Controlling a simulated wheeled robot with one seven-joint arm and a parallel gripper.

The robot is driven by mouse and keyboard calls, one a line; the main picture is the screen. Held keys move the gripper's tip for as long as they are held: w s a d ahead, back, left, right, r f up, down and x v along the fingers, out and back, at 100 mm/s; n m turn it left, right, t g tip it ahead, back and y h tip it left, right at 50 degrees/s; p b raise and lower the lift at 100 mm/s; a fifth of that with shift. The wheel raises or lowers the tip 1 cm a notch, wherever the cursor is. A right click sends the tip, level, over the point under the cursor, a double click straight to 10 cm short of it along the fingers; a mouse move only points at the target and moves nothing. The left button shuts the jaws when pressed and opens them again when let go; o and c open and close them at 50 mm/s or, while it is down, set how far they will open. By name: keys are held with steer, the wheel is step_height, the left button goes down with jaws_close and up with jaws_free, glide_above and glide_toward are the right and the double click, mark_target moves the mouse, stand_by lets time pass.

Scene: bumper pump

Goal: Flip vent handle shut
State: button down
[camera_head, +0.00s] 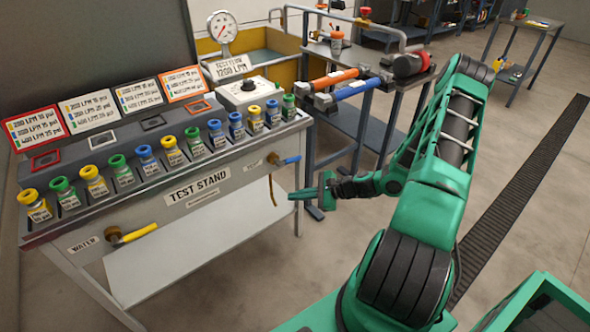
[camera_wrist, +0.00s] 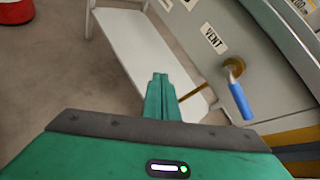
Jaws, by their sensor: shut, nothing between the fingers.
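The vent handle (camera_head: 290,160) is a blue lever on a brass valve at the right end of the test stand's front panel. In the head view it points right, roughly level. In the wrist view the blue lever (camera_wrist: 240,102) hangs below its brass fitting (camera_wrist: 233,68), beside the VENT label (camera_wrist: 213,38). My gripper (camera_head: 293,195) is shut and empty, a little below and apart from the lever in the head view. In the wrist view the closed green fingers (camera_wrist: 160,78) lie left of the lever, not touching it.
The test stand (camera_head: 215,185) carries several coloured-cap bottles along its top. A yellow water handle (camera_head: 138,233) is at its left. A thin brown tube (camera_head: 271,190) hangs below the vent valve. A grey cart (camera_head: 375,120) with orange and blue tools stands behind.

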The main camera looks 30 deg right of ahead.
mark_target(293, 160)
steer(key=w+d+f+m+t+h, duration=0.2)
steer(key=d+m+t+h, duration=0.1)
steer(key=d+m, duration=0.3)
steer(key=w+d+f+m+t+h, duration=0.1)
steer(key=w+d+m+t+h, duration=0.25)
steer(key=m, duration=0.45)
steer(key=a+x, duration=0.1)
steer(key=x, duration=0.8)
steer(key=shift+y, duration=0.25)
steer(key=shift+s+d+r, duration=0.15)
steer(key=shift+d+r, duration=0.1)
steer(key=shift+r, duration=0.7)
steer(key=shift+s+d+r, duration=0.15)
steer(key=shift+d+r, duration=0.05)
steer(key=shift+r, duration=0.8)
steer(key=shift+d, duration=0.1)
